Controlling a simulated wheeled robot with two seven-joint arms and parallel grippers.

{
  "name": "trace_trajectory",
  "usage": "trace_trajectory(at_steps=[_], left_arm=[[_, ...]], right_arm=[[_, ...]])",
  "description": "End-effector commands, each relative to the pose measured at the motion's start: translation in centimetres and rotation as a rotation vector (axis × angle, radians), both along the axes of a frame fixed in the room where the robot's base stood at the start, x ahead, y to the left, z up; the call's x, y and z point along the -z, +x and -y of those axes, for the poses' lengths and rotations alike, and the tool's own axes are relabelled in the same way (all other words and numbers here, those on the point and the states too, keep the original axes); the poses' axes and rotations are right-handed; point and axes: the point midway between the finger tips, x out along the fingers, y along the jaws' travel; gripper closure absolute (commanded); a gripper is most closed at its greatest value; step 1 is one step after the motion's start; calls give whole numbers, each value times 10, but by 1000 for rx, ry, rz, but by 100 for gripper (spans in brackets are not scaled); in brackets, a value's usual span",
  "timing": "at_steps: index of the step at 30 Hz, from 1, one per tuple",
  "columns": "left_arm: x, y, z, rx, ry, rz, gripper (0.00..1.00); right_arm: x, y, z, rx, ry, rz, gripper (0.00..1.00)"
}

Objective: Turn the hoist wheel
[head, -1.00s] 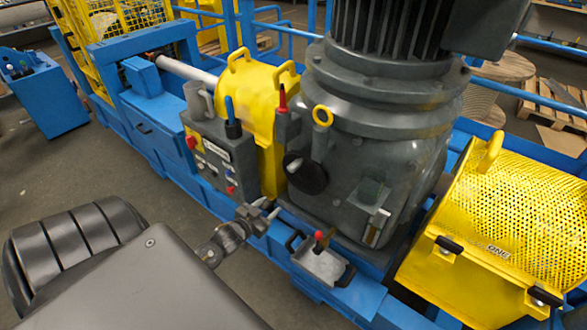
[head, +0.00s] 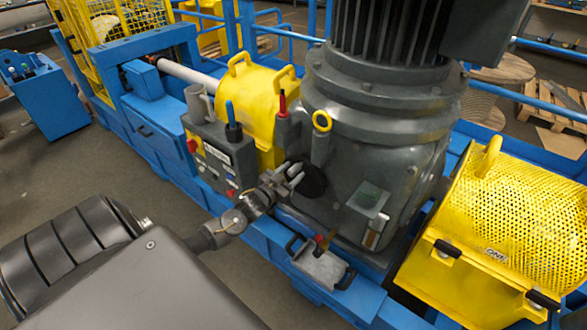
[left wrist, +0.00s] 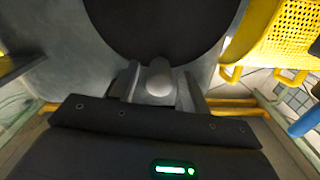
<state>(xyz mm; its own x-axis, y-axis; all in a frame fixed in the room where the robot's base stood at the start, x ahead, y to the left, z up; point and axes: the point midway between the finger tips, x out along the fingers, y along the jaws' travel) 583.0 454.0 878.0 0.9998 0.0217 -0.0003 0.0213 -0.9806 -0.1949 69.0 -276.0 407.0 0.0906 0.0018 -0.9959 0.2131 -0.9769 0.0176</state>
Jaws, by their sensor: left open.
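The hoist wheel (head: 314,182) is a black disc on the front of the grey gearbox, partly hidden by my left gripper. In the left wrist view the black disc (left wrist: 155,25) fills the top middle. A grey rounded knob (left wrist: 158,78) stands in front of its lower edge. My left gripper (head: 289,176) is at the left side of the wheel. In the left wrist view its open fingers (left wrist: 160,88) lie on either side of the knob; I cannot tell whether they touch it. My right gripper is out of view.
A control box (head: 212,158) with buttons and a mug on top is left of the wheel. A grey tray (head: 320,268) with a red-tipped lever sits below. A yellow perforated guard (head: 515,215) is at right. Open floor lies in front of the blue frame.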

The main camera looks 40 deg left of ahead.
Motion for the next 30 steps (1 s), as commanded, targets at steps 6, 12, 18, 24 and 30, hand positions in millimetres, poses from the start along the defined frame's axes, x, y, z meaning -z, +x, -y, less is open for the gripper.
trace_trajectory(at_steps=[6,12,18,24,30], left_arm=[[0,16,0,0,0,1,53],[0,17,0,1,0,0,53],[0,17,0,0,0,0,69],[0,17,0,0,0,0,95],[0,17,-4,0,2,-1,100]], right_arm=[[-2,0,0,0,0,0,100],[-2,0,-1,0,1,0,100],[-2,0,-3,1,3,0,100],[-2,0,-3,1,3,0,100],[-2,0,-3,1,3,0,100]])
